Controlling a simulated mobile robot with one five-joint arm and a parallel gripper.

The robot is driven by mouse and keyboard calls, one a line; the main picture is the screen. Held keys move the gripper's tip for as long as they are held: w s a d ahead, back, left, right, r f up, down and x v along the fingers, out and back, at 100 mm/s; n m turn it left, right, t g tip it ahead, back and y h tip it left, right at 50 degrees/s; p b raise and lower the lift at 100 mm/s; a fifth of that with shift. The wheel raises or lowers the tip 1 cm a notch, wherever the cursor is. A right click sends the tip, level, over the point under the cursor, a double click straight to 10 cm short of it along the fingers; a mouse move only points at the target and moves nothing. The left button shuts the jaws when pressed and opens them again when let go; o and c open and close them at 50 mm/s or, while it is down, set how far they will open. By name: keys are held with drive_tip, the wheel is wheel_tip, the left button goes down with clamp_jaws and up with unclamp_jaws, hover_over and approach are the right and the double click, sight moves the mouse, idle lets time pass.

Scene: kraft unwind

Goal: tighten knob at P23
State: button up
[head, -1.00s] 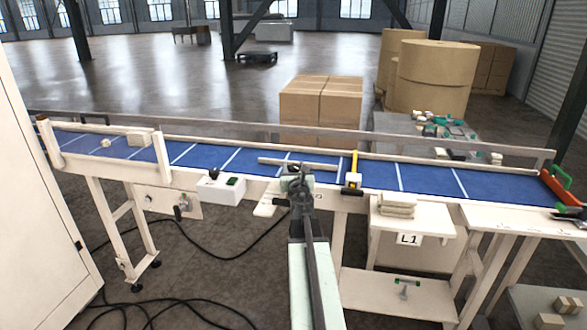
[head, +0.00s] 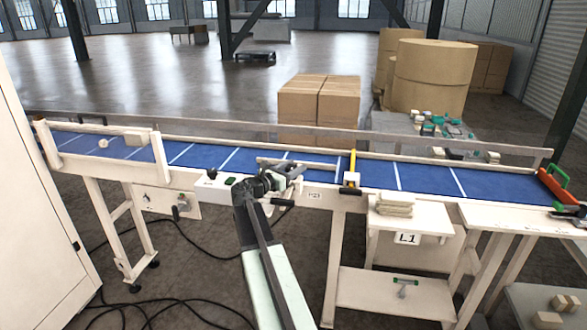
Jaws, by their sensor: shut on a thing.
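The label P23 (head: 314,195) is on the cream front rail of the conveyor, just right of my gripper. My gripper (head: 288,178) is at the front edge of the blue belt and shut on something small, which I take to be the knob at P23. The jaws and wrist hide most of it, so its shape and seating cannot be told. A dark bar (head: 283,203) shows just below the jaws; I cannot tell whether it belongs to the knob or to my wrist. A pale guide bar (head: 318,165) lies on the belt just behind my gripper.
A yellow-and-black upright piece (head: 352,172) stands to the right. Beyond it is the L1 shelf (head: 384,222) with stacked pale blocks. Black cables lie on the floor.

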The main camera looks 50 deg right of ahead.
sight(287, 169)
drive_tip(key=shift+w+r+m+g, duration=0.15)
drive_tip(key=shift+m+g, duration=0.35)
drive_tip(key=shift+g, duration=0.3)
drive_tip(key=o, duration=1.4)
drive_tip(key=shift+g, duration=0.3)
drive_tip(key=a, duration=0.8)
drive_tip(key=shift+w, duration=0.1)
drive_tip(key=shift+d, duration=0.1)
